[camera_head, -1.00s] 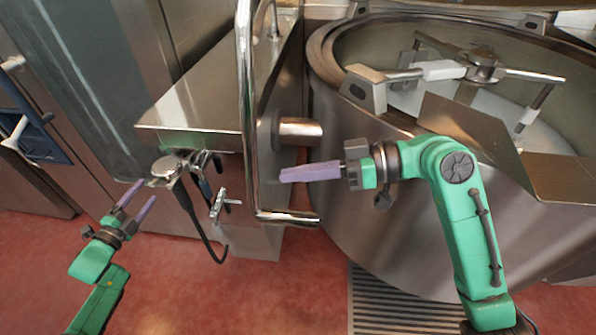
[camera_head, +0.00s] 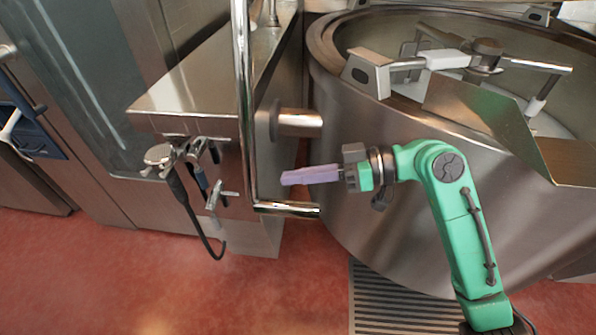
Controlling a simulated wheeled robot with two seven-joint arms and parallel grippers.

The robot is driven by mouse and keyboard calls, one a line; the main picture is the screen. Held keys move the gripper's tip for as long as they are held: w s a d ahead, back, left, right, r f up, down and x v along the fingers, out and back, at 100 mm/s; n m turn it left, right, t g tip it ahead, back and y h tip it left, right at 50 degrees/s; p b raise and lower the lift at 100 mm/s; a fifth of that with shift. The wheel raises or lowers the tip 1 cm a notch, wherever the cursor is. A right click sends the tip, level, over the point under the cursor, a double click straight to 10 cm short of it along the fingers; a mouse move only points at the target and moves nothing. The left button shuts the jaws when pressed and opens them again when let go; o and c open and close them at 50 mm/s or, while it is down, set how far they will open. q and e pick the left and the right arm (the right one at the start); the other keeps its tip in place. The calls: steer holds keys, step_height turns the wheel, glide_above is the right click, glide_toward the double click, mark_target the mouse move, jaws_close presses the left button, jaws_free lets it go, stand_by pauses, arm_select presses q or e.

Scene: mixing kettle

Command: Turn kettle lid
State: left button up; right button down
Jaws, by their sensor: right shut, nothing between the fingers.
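The large steel kettle (camera_head: 400,200) stands at the right, with its top open and the mixing arm (camera_head: 485,58) showing inside. A bent steel tube handle (camera_head: 246,120) runs down in front of the steel cabinet and bends right at its lower end (camera_head: 287,209). I cannot see the lid itself clearly. My right gripper (camera_head: 284,180) is shut and empty. Its purple fingers point left, just right of the handle's upright part and above its lower bend. I cannot tell whether they touch it. My left gripper is out of view.
A steel cabinet (camera_head: 190,100) stands left of the handle, with a spray nozzle and hose (camera_head: 172,165) on its front. A short steel pipe (camera_head: 298,123) juts between cabinet and kettle. A floor grate (camera_head: 385,305) lies below the kettle. The red floor at lower left is clear.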

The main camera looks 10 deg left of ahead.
mark_target(299, 207)
steer(key=f+b, duration=0.2)
steer(key=f, duration=0.1)
steer(key=w+f+b, duration=0.1)
steer(key=f+b, duration=0.1)
steer(key=f, duration=0.2)
steer(key=f+b, duration=0.2)
steer(key=f, duration=0.2)
steer(key=shift+w+f, duration=0.4)
steer(key=shift+f, duration=0.05)
steer(key=shift+r, duration=0.25)
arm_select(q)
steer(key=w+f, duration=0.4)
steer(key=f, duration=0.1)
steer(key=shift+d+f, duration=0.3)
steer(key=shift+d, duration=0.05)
arm_select(e)
steer(key=shift+r, duration=0.15)
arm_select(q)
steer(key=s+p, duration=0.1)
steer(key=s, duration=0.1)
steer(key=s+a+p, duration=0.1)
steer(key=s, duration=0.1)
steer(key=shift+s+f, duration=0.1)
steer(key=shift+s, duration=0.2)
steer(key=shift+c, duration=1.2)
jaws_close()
arm_select(e)
step_height(299, 207, up, 20)
